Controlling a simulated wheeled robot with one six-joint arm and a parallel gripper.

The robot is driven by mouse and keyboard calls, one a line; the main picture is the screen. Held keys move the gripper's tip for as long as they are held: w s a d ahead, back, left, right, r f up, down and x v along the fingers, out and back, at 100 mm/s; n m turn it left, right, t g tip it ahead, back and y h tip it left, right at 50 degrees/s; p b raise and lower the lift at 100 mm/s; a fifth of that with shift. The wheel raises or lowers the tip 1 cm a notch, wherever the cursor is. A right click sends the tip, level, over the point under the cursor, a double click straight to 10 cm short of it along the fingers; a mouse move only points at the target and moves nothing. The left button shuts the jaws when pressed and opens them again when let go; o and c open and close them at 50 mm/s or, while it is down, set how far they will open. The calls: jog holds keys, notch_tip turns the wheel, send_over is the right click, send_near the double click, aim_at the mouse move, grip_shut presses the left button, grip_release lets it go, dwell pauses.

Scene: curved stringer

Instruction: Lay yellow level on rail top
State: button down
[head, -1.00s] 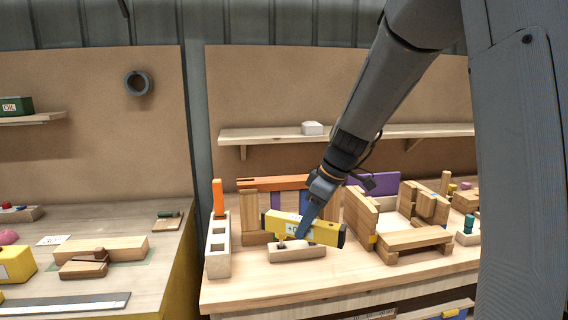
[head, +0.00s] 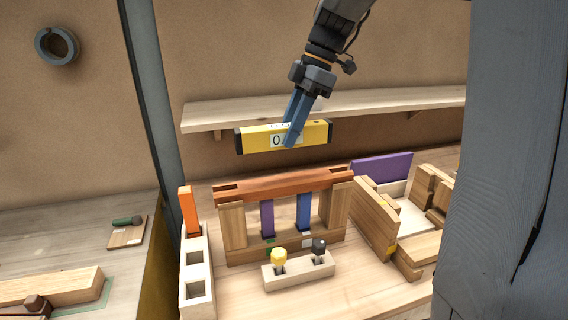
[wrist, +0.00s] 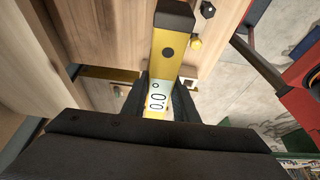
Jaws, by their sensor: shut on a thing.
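The yellow level (head: 304,132) with black ends and a white number label is held in the air by my gripper (head: 292,134). In the head view it looks nearly level, its right end slightly higher, and it appears above the reddish rail top (head: 280,184), with a gap between them. In the wrist view the level (wrist: 166,62) runs up between my gripper's two dark fingers (wrist: 157,97), which are shut on it. The rail rests on wooden posts, with a purple and a blue upright piece between them.
A wooden holder (head: 298,270) with a yellow and a black knob stands in front of the rail. A white block with square holes (head: 196,272) and an orange piece (head: 188,210) stand at left. Wooden blocks and a purple board (head: 382,167) are at right. A shelf (head: 225,116) runs behind.

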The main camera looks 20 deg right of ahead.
aim_at(307, 123)
notch_tip(307, 123, down, 8)
jog(key=shift+f+p, duration=0.15)
jog(key=shift+p, duration=0.95)
jog(key=shift+f, duration=0.15)
jog(key=c, duration=1.4)
grip_release()
jog(key=shift+s, duration=0.1)
jog(key=b+v, duration=0.3)
jog(key=v, duration=0.9)
jog(key=shift+b, duration=0.4)
